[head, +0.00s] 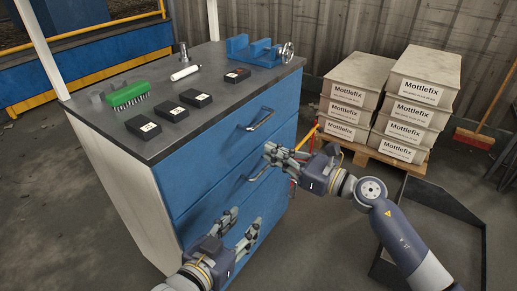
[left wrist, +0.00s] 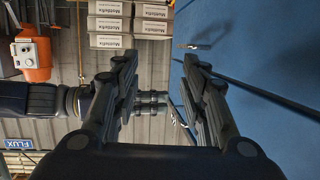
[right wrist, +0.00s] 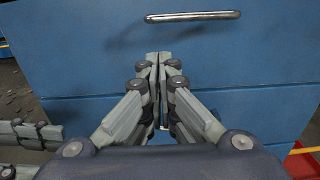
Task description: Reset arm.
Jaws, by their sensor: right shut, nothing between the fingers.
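My right gripper (head: 267,151) is shut and empty in front of the blue drawer cabinet (head: 215,170). In the right wrist view its fingertips (right wrist: 158,58) meet just below a metal drawer handle (right wrist: 192,16). I cannot tell whether they touch the drawer front. My left gripper (head: 247,217) is lower, beside the lower part of the cabinet front. Its fingers (left wrist: 160,58) stand wide apart in the left wrist view with nothing held between them. The drawers look closed.
The cabinet top holds a green brush (head: 128,93), several black boxes (head: 171,110), a white cylinder (head: 185,73) and a blue vise (head: 255,53). Mottlefix boxes (head: 412,112) stand on a pallet at the right. A dark tray (head: 478,222) lies on the floor near my right arm.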

